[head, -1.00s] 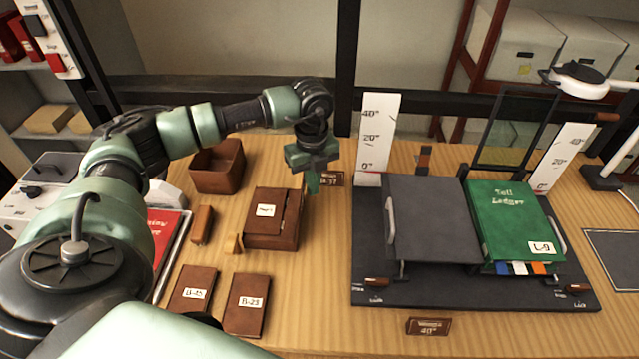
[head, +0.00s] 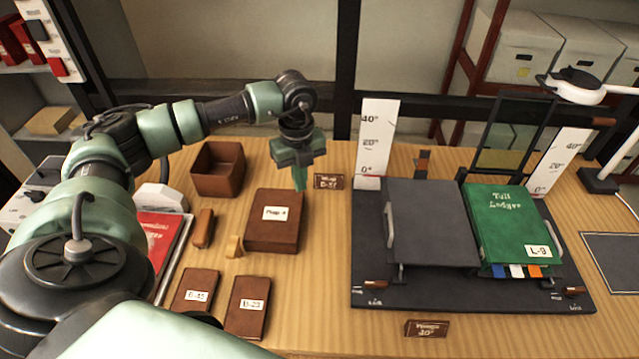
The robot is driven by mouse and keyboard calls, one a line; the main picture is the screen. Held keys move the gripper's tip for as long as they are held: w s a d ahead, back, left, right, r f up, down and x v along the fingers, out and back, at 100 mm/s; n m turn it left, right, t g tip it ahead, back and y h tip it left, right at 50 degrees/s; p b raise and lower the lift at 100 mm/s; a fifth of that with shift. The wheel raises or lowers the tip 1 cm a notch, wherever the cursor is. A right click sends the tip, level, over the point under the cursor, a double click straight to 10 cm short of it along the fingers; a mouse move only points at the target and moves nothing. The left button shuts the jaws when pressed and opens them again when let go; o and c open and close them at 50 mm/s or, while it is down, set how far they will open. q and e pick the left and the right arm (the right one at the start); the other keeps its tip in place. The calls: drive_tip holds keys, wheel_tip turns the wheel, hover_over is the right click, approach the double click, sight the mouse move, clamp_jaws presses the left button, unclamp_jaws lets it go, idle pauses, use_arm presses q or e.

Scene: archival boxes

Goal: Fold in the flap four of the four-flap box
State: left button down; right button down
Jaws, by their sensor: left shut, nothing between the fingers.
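The four-flap box (head: 274,236) is a low brown box on the wooden table, left of the dark book cradle. Its top looks flat and closed, with a white label reading Map 4 on it. I see no flap standing up. My left gripper (head: 299,182) points down at the box's back right corner, with its fingers shut and empty. The fingertips look close to that corner; I cannot tell whether they touch it. My right gripper is not in view.
An open brown box (head: 217,170) stands behind left. Small brown blocks and two labelled brown books (head: 246,306) lie left and in front. The cradle (head: 375,285) with a green ledger (head: 508,220) fills the right. A small sign (head: 328,181) stands just right of the gripper.

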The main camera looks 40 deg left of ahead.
use_arm(q)
wheel_tip(320, 180, up, 7)
drive_tip(key=w+d+p, duration=0.1)
drive_tip(key=p, duration=0.3)
drive_tip(key=shift+d+r, duration=0.2)
drive_tip(key=shift+d, duration=0.2)
